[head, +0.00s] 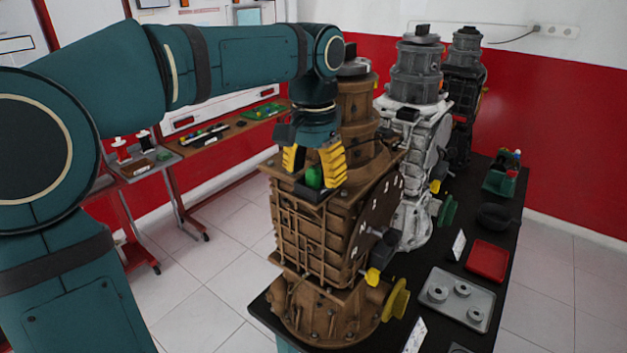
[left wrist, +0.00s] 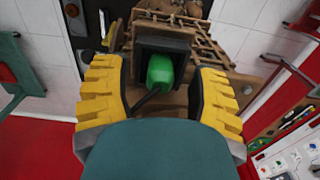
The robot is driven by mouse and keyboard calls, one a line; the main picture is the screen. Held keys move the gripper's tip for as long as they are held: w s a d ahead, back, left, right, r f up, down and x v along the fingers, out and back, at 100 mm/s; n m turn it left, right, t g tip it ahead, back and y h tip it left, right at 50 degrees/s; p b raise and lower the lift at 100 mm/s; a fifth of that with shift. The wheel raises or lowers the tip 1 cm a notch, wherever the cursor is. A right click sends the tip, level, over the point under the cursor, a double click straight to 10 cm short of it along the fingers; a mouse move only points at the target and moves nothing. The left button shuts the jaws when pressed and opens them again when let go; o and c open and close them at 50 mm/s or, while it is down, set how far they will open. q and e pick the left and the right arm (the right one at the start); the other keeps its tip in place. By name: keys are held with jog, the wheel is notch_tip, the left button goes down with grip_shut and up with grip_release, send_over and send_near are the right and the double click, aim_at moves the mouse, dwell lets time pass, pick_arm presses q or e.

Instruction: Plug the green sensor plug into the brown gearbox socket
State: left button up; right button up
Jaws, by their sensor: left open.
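The green sensor plug (head: 314,177) shows between the yellow fingers of my left gripper (head: 311,170) in the head view. In the left wrist view the plug (left wrist: 160,69) sits at the mouth of a dark square socket (left wrist: 178,43) on the brown gearbox (head: 310,230). How deep it sits, I cannot tell. A dark cable (left wrist: 146,97) runs from the plug toward my wrist. My left gripper is open around the plug, with a gap on each side of it in the wrist view. My right gripper is not in view.
A silver gearbox (head: 415,150) and a dark one (head: 464,85) stand behind the brown gearbox on the black bench. A grey tray (head: 447,310) with metal rings and a red tray (head: 487,258) lie at the right. Side tables (head: 224,134) stand at the back left.

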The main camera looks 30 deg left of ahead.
aim_at(313, 167)
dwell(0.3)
pick_arm(q)
grip_shut()
notch_tip(313, 167, up, 10)
jog(key=shift+p, duration=1.2)
jog(key=shift+f, duration=0.1)
